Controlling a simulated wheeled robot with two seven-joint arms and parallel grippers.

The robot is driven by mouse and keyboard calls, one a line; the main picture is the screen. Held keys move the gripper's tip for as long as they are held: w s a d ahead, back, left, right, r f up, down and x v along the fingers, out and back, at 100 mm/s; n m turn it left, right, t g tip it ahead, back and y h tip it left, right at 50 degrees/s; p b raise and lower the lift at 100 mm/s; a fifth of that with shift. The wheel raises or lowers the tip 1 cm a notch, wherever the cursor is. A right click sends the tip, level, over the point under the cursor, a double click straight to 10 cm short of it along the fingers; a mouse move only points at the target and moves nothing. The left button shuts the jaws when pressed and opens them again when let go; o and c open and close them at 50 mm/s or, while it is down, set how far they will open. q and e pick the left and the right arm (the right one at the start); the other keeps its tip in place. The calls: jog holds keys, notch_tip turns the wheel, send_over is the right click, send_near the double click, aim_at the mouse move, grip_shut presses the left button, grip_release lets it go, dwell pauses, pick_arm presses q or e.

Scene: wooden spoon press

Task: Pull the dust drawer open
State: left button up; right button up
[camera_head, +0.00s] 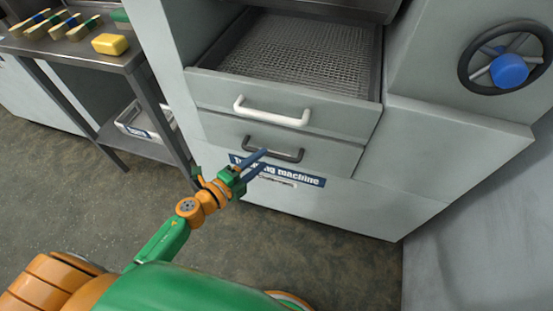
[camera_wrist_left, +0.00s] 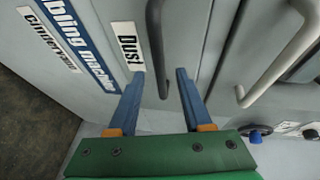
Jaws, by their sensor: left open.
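The dust drawer (camera_head: 325,156) is the lower drawer of the pale grey machine. It has a dark grey bar handle (camera_head: 288,156) and looks shut, its front in line with the cabinet. In the left wrist view the dark handle (camera_wrist_left: 154,40) runs down the picture beside a white "Dust" label (camera_wrist_left: 128,46). My left gripper (camera_head: 263,159) is open, its blue fingers pointing at the handle. In the left wrist view the gripper (camera_wrist_left: 160,76) has one finger on each side of the handle's near end. I cannot tell whether they touch it. My right gripper is not in view.
Above is a drawer with a white handle (camera_head: 272,113) and a mesh tray (camera_head: 300,52). A handwheel (camera_head: 508,70) with a blue hub is at the right. A metal table (camera_head: 75,53) with brushes and a yellow block (camera_head: 110,44) stands at the left. The floor before the machine is clear.

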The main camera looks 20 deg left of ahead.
aim_at(269, 154)
pick_arm(q)
jog(key=x, duration=0.4)
jog(key=shift+w+f+b, duration=0.1)
jog(key=shift+w+b, duration=0.1)
jog(key=shift+b, duration=0.1)
grip_shut()
dwell(1.1)
